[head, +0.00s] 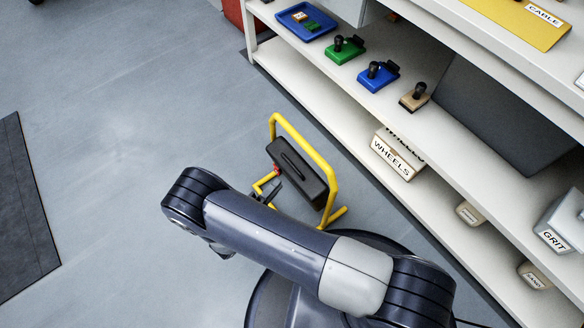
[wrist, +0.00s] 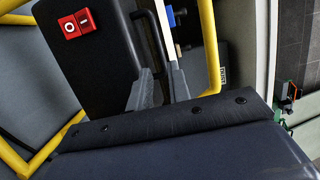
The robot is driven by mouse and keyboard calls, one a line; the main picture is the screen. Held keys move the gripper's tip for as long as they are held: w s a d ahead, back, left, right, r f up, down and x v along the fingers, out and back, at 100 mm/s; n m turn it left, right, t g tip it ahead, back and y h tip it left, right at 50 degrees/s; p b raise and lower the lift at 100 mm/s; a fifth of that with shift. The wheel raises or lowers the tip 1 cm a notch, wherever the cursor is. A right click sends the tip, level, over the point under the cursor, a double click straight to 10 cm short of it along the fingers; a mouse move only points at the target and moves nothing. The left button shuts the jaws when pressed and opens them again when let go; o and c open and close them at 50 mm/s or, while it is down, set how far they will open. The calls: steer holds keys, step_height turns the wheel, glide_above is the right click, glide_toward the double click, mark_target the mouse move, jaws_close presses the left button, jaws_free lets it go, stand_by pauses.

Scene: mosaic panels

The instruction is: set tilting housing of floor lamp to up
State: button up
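The floor lamp has a yellow tube frame (head: 318,160) standing on the floor, with a dark tilting housing (head: 308,182) slung inside it. The housing looks tilted; its exact angle is hard to tell. In the wrist view the dark housing (wrist: 100,62) fills the upper left, with a red rocker switch (wrist: 79,24) on it and a thin black handle (wrist: 154,38) along its edge. My gripper (head: 271,188) is beside the housing's left end. In the wrist view my gripper (wrist: 160,72) has its fingers apart on either side of the handle; whether they press on it is unclear.
A white shelf unit (head: 470,92) stands close on the right, holding a blue tray (head: 290,27), several small levered blocks and a WHEELS box (head: 393,158). A dark mat (head: 24,210) lies at the left. The floor left of the lamp is clear.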

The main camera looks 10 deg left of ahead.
mark_target(294, 166)
steer(key=b+x, duration=0.1)
steer(key=x, duration=0.8)
steer(key=shift+d+b, duration=0.1)
steer(key=shift+b, duration=0.2)
jaws_close()
